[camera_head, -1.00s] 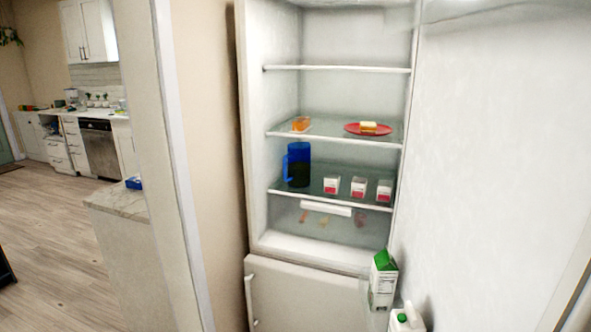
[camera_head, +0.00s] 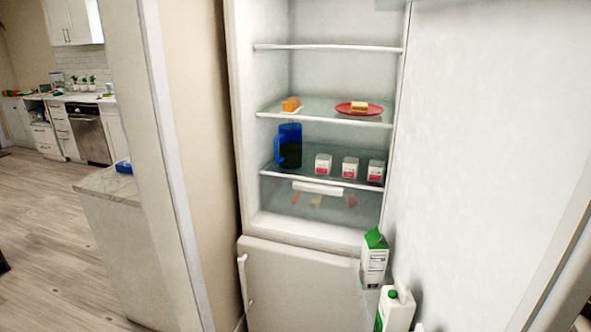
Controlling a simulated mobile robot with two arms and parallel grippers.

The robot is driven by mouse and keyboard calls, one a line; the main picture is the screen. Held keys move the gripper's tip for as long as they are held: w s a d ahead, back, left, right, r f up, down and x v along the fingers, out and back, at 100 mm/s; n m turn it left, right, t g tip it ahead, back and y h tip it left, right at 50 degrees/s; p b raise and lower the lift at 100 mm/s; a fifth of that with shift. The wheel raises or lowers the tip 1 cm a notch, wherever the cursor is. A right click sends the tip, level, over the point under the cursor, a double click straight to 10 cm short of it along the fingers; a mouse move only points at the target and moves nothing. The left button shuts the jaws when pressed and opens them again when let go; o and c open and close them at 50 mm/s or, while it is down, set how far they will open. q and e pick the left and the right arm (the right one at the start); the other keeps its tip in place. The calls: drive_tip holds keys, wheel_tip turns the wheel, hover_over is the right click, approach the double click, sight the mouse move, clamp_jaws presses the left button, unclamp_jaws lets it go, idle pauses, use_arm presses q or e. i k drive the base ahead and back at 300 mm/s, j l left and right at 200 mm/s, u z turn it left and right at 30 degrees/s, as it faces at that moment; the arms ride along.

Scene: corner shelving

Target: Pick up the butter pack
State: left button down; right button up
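The fridge stands open in front of me. A red plate (camera_head: 344,110) with a pale yellow block (camera_head: 359,106) on it sits at the right of a glass shelf (camera_head: 322,117). On the shelf below stand several small white and red packs (camera_head: 350,168) in a row. No label is readable, so I cannot tell which of these is the butter pack. Neither of my grippers is in view.
A blue pitcher (camera_head: 289,146) stands left of the white and red packs. A green-topped carton (camera_head: 374,258) and a green-capped jug (camera_head: 394,310) are at the open door (camera_head: 470,150) on the right. The top shelf (camera_head: 330,46) is bare.

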sight(123, 166)
drive_tip(key=u, duration=0.6)
drive_tip(key=i+j+u, duration=0.2)
drive_tip(key=i+u, duration=0.8)
drive_tip(key=i+j+u, duration=0.1)
drive_tip(key=i+u, duration=0.3)
drive_tip(key=i, duration=1.65)
drive_tip(key=i+z, duration=0.25)
drive_tip(key=i, duration=1.6)
drive_tip(key=i+z, duration=0.7)
drive_tip(key=i+j+z, duration=0.15)
drive_tip(key=i+z, duration=0.2)
drive_tip(key=i+l+z, duration=0.2)
drive_tip(key=i+z, duration=0.25)
drive_tip(key=i+l+z, duration=0.1)
drive_tip(key=i+z, duration=1)
drive_tip(key=i, duration=0.35)
drive_tip(key=i+j+z, duration=0.2)
drive_tip(key=i, duration=0.4)
drive_tip(key=i+j+z, duration=0.1)
drive_tip(key=i+z, duration=0.15)
drive_tip(key=i, duration=0.3)
